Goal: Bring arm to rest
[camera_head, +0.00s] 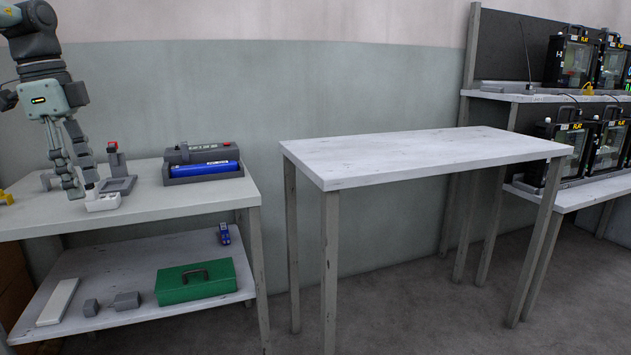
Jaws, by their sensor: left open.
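My left arm comes in from the upper left, and its gripper (83,189) points down over the left workbench (140,219). Its two fingers are apart, with nothing visible held between them. A small white block-like item (104,203) sits on the bench just to the right of and below the fingertips; I cannot tell whether a finger touches it. My right gripper is not in view.
A grey stand with a red top (116,172) and a grey device holding a blue cylinder (206,169) stand on the left bench. A green toolbox (195,284) is on its lower shelf. The middle table (420,150) is bare.

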